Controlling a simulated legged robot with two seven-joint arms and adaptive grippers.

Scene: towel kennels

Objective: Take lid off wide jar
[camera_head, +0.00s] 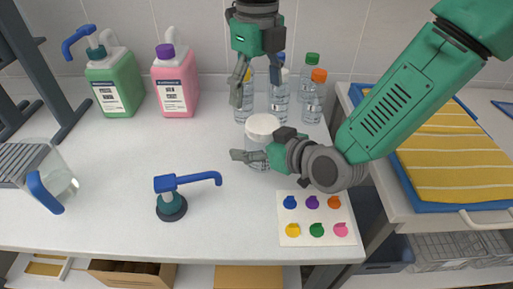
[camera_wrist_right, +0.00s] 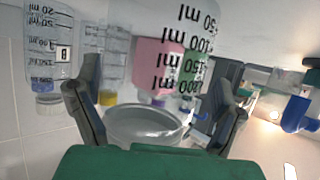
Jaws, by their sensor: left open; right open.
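The wide jar (camera_head: 255,143) is clear, with a round white lid (camera_head: 262,124) on top, and stands on the white counter in front of the bottles. My right gripper (camera_head: 259,147) is open around the jar's body, partly hiding it. In the right wrist view the jar (camera_wrist_right: 180,30), with black ml marks that appear upside down, stands between the two spread fingers (camera_wrist_right: 158,95); contact cannot be told. My left gripper (camera_head: 257,94) points down, open and empty, above and behind the lid in the head view.
Several clear bottles (camera_head: 313,103) with coloured caps stand close behind the jar. Green (camera_head: 117,95) and pink (camera_head: 175,88) jugs stand at back left. A blue-handled pump (camera_head: 171,206), a clear pitcher (camera_head: 62,178) and a colour-dot card (camera_head: 316,218) are nearer the front.

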